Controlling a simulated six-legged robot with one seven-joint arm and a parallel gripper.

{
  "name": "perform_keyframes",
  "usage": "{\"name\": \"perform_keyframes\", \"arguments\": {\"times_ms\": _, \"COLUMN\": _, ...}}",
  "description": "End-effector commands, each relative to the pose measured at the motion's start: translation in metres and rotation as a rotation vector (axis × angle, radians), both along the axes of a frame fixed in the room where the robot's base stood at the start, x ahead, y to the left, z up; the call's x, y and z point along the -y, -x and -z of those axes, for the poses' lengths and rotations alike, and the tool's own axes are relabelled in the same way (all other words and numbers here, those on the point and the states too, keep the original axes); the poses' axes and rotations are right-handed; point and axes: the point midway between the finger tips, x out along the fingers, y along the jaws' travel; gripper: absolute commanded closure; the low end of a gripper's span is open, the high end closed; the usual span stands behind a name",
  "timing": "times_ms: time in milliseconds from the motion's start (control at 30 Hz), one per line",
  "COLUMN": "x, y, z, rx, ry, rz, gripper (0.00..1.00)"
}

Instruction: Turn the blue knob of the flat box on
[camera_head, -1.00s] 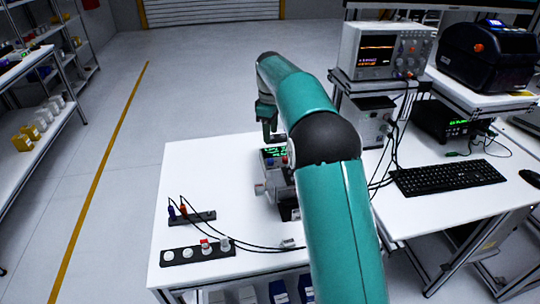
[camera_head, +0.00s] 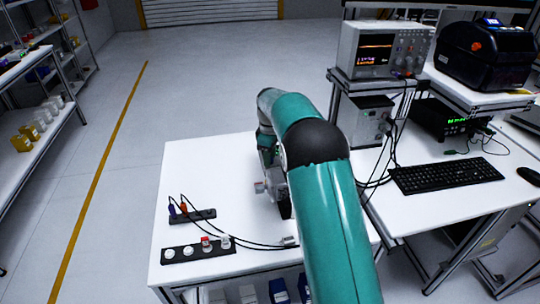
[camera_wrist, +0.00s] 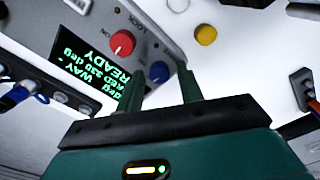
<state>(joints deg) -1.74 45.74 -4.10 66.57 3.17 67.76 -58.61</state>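In the wrist view the flat box (camera_wrist: 158,33) is a grey panel with a green-lettered display (camera_wrist: 88,65), a red knob (camera_wrist: 122,43) and a blue knob (camera_wrist: 159,72). The display text appears upside down and includes "READY". My gripper (camera_wrist: 158,80) is open, with one finger on each side of the blue knob in the picture. I cannot tell whether the fingers touch it. In the head view my arm hides the display, both knobs and my fingertips.
Cables cross the table. An oscilloscope (camera_head: 383,50) and a keyboard (camera_head: 445,174) stand at right. The table's far left is clear.

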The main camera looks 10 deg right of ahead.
Motion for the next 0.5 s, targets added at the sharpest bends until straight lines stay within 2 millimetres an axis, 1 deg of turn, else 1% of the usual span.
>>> {"name": "perform_keyframes", "arguments": {"times_ms": 33, "x": 0.0, "y": 0.0, "z": 0.0, "rx": 0.0, "ry": 0.0, "rz": 0.0, "gripper": 0.73}}
{"name": "perform_keyframes", "arguments": {"times_ms": 100, "x": 0.0, "y": 0.0001, "z": 0.0, "rx": 0.0, "ry": 0.0, "rz": 0.0, "gripper": 0.87}}
{"name": "perform_keyframes", "arguments": {"times_ms": 167, "x": -0.0001, "y": 0.0001, "z": 0.0, "rx": 0.0, "ry": 0.0, "rz": 0.0, "gripper": 0.99}}
{"name": "perform_keyframes", "arguments": {"times_ms": 500, "x": -0.0002, "y": 0.0002, "z": -0.0001, "rx": -0.001, "ry": -0.001, "rz": 0.031, "gripper": 1.0}}
